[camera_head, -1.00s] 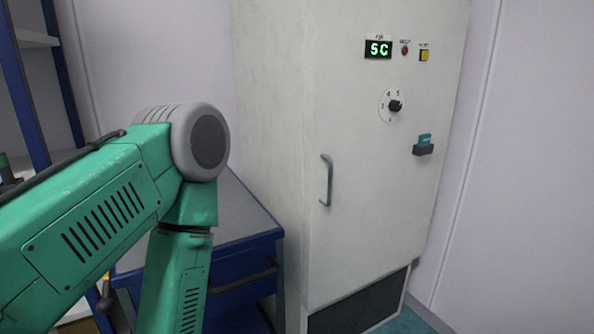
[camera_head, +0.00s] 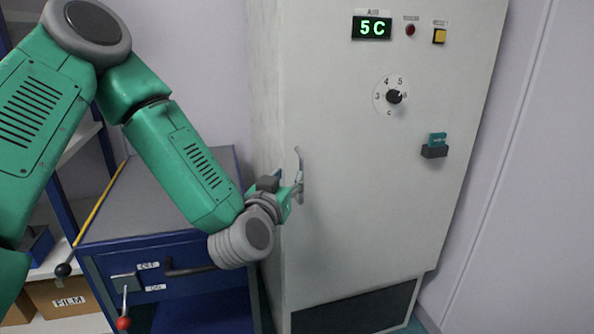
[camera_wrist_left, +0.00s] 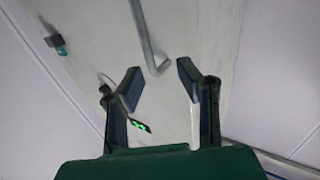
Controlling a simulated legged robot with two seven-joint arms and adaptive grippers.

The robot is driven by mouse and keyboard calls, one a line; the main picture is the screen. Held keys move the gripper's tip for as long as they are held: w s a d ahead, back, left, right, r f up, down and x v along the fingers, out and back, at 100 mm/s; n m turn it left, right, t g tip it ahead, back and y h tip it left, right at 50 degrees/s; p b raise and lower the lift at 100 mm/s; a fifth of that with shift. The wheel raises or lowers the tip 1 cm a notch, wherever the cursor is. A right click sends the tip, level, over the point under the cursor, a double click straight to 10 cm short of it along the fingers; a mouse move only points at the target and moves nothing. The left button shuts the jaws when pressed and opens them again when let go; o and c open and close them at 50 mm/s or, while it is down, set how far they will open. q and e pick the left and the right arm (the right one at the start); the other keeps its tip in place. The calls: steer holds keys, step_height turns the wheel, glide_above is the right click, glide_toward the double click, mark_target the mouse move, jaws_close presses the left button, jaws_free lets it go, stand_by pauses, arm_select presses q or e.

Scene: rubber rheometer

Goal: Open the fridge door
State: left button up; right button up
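The fridge is a tall off-white cabinet (camera_head: 370,220) with a shut door. A slim grey vertical handle (camera_head: 299,163) is on the left part of the door. My left gripper (camera_head: 297,190) is at the lower part of this handle, and its fingers are small and partly hidden there. In the left wrist view my left gripper (camera_wrist_left: 160,82) has its two dark fingers apart with nothing between them. The handle (camera_wrist_left: 147,35) shows just beyond the fingertips, its bent end near the gap. My right gripper is in neither view.
A green display (camera_head: 372,28), a dial (camera_head: 394,97) and a small teal item in a holder (camera_head: 436,142) are on the door. A blue drawer cabinet (camera_head: 160,262) stands left of the fridge, below my left arm. Free floor is barely visible.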

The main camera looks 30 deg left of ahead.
mark_target(303, 166)
arm_select(q)
steer(key=w, duration=0.6)
steer(key=shift+d+r, duration=0.25)
steer(key=shift+d, duration=0.15)
steer(key=shift+w+a+f, duration=0.1)
steer(key=shift+a+f, duration=0.05)
steer(key=shift+a, duration=0.4)
steer(key=shift+w+a+f, duration=0.1)
steer(key=shift+a, duration=0.4)
steer(key=c, duration=0.7)
steer(key=shift+w+d, duration=0.1)
steer(key=shift+d, duration=0.15)
jaws_close()
steer(key=shift+d+r, duration=0.2)
steer(key=shift+d, duration=0.35)
